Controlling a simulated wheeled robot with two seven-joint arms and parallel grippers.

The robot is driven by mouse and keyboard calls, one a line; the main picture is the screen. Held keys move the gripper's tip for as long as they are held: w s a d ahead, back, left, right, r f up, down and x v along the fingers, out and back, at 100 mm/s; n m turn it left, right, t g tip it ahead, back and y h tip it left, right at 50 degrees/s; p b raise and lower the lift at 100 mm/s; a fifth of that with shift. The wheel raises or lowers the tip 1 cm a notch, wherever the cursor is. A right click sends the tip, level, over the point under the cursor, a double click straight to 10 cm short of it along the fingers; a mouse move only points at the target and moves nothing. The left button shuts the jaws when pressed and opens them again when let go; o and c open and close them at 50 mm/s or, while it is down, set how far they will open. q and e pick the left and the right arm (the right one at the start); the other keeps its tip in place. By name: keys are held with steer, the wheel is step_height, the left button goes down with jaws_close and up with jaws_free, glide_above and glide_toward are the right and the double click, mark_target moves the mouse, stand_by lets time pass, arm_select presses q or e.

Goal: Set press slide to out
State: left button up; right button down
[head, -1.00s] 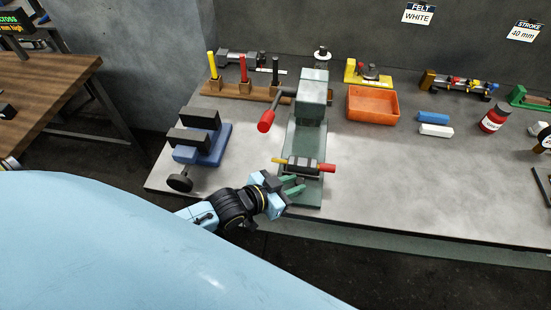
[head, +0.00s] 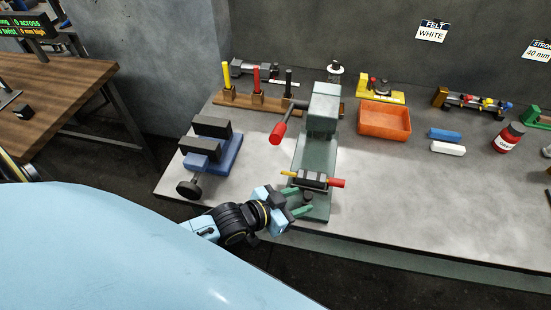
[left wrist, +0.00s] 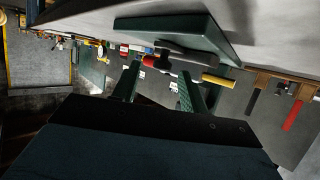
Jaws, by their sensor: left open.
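The grey-green press (head: 322,115) stands on the bench with a red-tipped lever (head: 278,133) on its left side. At the front of its base is the press slide (head: 314,180), a dark block with a yellow end on the left and a red end on the right. My left gripper (head: 298,202) is open just in front of the slide, at the near bench edge. In the left wrist view its green fingers (left wrist: 160,88) stand apart, with the slide's dark part (left wrist: 178,58) just past their tips. I cannot tell whether they touch it. My right gripper is out of view.
A blue vise (head: 210,150) stands left of the press. Behind are a wooden rack (head: 245,100) with coloured pegs and an orange tray (head: 385,119). Blue and white blocks (head: 447,148) and a red jar (head: 508,138) lie right. The bench front right of the press is clear.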

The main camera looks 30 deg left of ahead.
arm_select(q)
steer(key=v, duration=1.2)
steer(key=shift+p, duration=0.3)
steer(key=s+a+n+g+y, duration=0.1)
steer(key=s+n+g+y, duration=0.2)
steer(key=s+g+y, duration=0.5)
step_height(320, 180, down, 27)
steer(key=g+h+b, duration=0.2)
steer(key=b, duration=0.2)
steer(key=s+a+f+g+b, duration=0.1)
steer(key=s+a+f+b, duration=0.2)
steer(key=s+f, duration=1.4)
step_height(320, 180, down, 2)
steer(key=shift+a+f+b, duration=0.2)
steer(key=shift+f+b, duration=0.05)
steer(key=shift+b, duration=0.35)
